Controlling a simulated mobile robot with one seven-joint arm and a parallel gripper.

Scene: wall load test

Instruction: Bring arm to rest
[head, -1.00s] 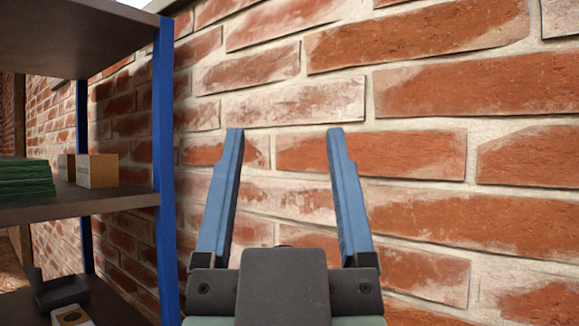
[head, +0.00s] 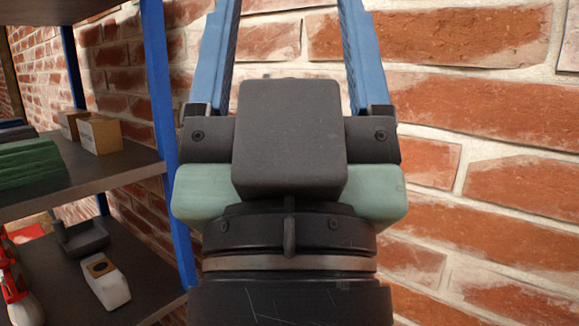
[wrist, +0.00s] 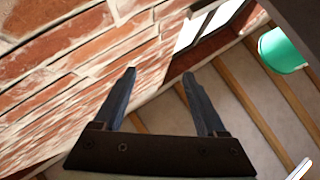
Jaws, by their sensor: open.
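My gripper (head: 288,20) is in the middle of the head view, pointing up and away in front of a brick wall (head: 480,110). Its two blue fingers stand wide apart with nothing between them. Their tips are cut off by the top edge of the head view. In the wrist view my gripper (wrist: 165,75) is also open and empty, with the brick wall on its left. I cannot tell how far the fingers are from the wall.
A shelf unit with a blue post (head: 160,110) stands close at the left. It holds cardboard boxes (head: 100,134), a green stack (head: 30,162), a dark tray (head: 82,238) and a white container (head: 106,284). A green bucket (wrist: 281,50) shows in the wrist view.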

